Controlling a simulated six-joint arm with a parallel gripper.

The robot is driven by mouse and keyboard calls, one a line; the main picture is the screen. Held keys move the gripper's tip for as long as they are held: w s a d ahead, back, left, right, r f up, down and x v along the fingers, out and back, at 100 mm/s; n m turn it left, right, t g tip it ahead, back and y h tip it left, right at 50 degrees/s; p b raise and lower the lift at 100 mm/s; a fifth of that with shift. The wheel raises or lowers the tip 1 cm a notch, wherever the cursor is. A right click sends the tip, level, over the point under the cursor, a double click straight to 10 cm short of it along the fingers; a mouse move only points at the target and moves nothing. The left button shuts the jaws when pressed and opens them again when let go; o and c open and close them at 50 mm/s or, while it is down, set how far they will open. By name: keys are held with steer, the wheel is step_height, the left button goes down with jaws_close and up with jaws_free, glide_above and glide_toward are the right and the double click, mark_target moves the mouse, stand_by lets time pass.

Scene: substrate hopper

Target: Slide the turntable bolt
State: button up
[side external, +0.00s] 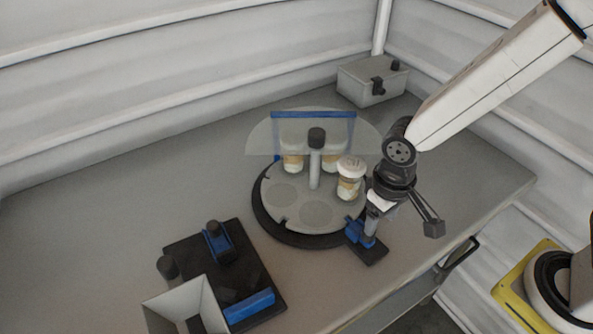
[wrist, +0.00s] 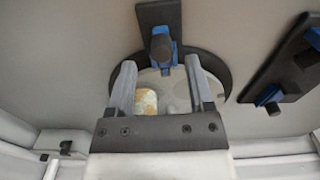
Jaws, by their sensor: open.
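The turntable, a round grey disc with pockets on a black base, stands mid-table in the side view (side external: 283,219) and shows behind the fingers in the wrist view (wrist: 220,75). The blue turntable bolt (side external: 354,235) sits on a black plate (side external: 372,257) at the disc's front-right edge. In the wrist view the bolt (wrist: 174,50) has a dark knob and lies just beyond the fingertips, between their lines. My gripper (wrist: 158,64) is open with nothing between its fingers. In the side view my gripper (side external: 372,217) is right above the bolt and partly hides it; contact cannot be told.
Lidded jars (side external: 350,180) stand on the disc around a central post with a black knob (side external: 316,137). A clear guard with a blue frame (side external: 313,115) rises behind. A black plate with blue parts (side external: 195,250) and a pale hopper (side external: 180,300) are front left. A grey box (side external: 365,85) is at the back.

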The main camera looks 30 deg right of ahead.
steer(key=shift+w, duration=0.9)
steer(key=shift+f, duration=2.45)
steer(key=c, duration=0.8)
